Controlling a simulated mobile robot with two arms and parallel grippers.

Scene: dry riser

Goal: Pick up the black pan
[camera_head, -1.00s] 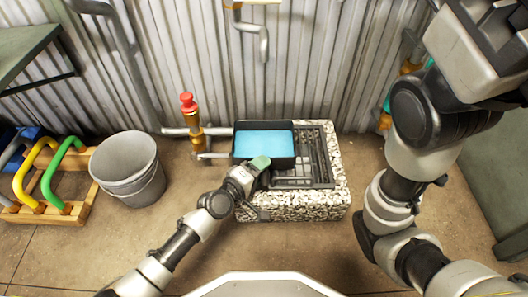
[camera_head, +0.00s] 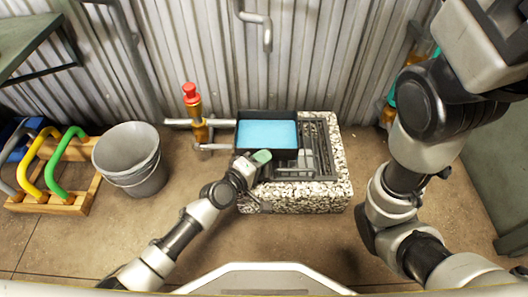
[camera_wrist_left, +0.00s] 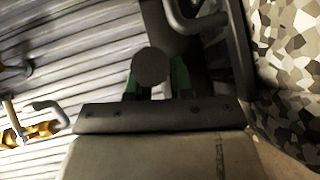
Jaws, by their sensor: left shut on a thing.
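The black pan (camera_head: 267,114) is rectangular with a light blue inside. It sits level at the left part of the stone block's dark grate, at the foot of the corrugated wall. My left gripper (camera_head: 261,156) is at the pan's front edge, its green fingertip showing. In the left wrist view my left gripper (camera_wrist_left: 158,88) has green fingers shut on a dark round-ended piece (camera_wrist_left: 151,66), which looks like the pan's handle. Whether the pan is lifted off the grate I cannot tell. My right arm crosses the right side; its gripper is out of view.
The speckled stone block (camera_head: 300,200) carries a dark grate (camera_head: 318,150). A red-topped brass valve (camera_head: 194,110) and pipe stand just left. A grey bucket (camera_head: 130,160) and a wooden rack with coloured handles (camera_head: 75,192) are further left. Bare floor lies in front.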

